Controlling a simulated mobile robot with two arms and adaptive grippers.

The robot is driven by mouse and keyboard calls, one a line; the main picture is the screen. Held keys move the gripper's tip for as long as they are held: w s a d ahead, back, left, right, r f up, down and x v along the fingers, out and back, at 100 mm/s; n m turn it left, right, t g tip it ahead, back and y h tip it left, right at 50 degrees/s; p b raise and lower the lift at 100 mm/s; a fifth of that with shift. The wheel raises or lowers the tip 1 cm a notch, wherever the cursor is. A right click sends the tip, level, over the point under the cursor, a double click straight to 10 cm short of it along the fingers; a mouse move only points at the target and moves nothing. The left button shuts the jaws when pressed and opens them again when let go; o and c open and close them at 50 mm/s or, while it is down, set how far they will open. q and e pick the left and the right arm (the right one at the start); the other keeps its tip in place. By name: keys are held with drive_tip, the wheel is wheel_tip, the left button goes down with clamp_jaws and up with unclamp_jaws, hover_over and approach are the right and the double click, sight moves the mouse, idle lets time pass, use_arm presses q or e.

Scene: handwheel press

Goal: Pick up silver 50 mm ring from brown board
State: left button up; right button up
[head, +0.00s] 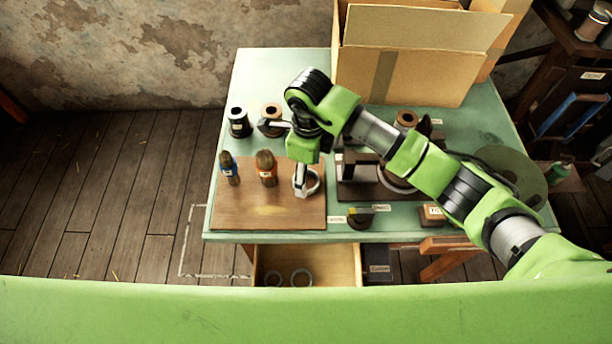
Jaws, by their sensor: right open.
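The silver ring (315,188) lies on the right part of the brown board (235,213), which is on the green table. My right gripper (301,187) points down at the ring and covers its left part. The fingers are open. I cannot tell whether they touch the ring or hover just above it. My left gripper is not in view.
A dark press-like fixture (357,172) stands close on the right. Cardboard boxes (420,75) fill the back. An open drawer (332,263) below holds two rings.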

drive_tip(key=shift+w+f, duration=0.1)
drive_tip(key=shift+f, duration=1.15)
drive_tip(key=c, duration=1.1)
drive_tip(key=shift+r, duration=0.15)
